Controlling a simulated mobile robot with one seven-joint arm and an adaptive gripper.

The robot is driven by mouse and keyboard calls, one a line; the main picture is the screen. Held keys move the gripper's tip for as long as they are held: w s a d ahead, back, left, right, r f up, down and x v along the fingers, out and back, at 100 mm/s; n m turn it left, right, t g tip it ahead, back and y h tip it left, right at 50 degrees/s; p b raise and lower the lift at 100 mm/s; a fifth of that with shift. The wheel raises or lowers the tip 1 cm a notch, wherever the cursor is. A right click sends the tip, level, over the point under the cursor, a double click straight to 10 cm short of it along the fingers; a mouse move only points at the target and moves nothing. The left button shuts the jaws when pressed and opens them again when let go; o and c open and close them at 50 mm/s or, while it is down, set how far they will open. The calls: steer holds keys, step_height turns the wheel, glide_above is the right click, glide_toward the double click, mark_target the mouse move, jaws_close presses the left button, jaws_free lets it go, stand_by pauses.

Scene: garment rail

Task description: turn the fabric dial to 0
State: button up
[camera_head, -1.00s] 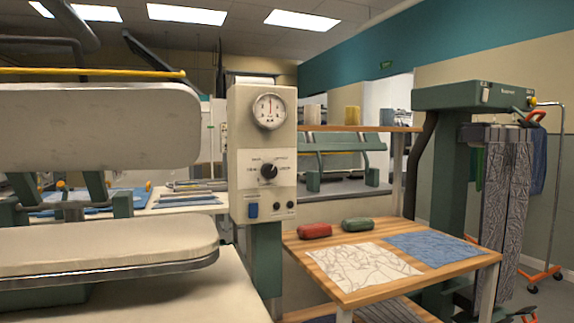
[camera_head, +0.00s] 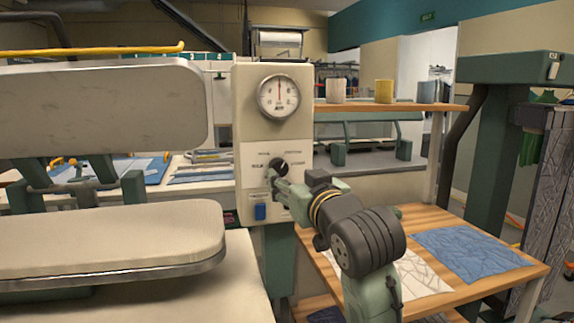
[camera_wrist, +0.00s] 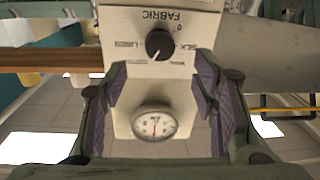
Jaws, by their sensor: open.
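The fabric dial (camera_head: 279,166) is a round black knob on the white label plate of the cream control box (camera_head: 245,130). In the wrist view, which is upside down, the dial (camera_wrist: 159,44) shows clearly with FABRIC, 0, SILK and LINEN printed around it. A pale mark on the knob seems to point toward lower left there, on the LINEN side; its exact setting is hard to read. My gripper (camera_wrist: 161,65) is open, its purple-padded fingers apart with the dial seen between them. In the head view my gripper (camera_head: 278,188) is at the panel just below the dial, partly covering it.
A round pressure gauge (camera_head: 279,97) sits above the dial, and a blue switch (camera_head: 260,212) below it. The press's padded lower board (camera_head: 110,240) is at left. A wooden table (camera_head: 490,285) with white and blue cloth (camera_head: 470,252) stands at right, partly behind my arm.

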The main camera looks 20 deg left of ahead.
mark_target(281, 169)
steer(key=p+x, duration=0.1)
steer(key=x, duration=0.6)
steer(key=shift+w+a, duration=0.1)
steer(key=shift+w, duration=0.05)
steer(key=shift+c, duration=0.5)
steer(key=c, duration=1.1)
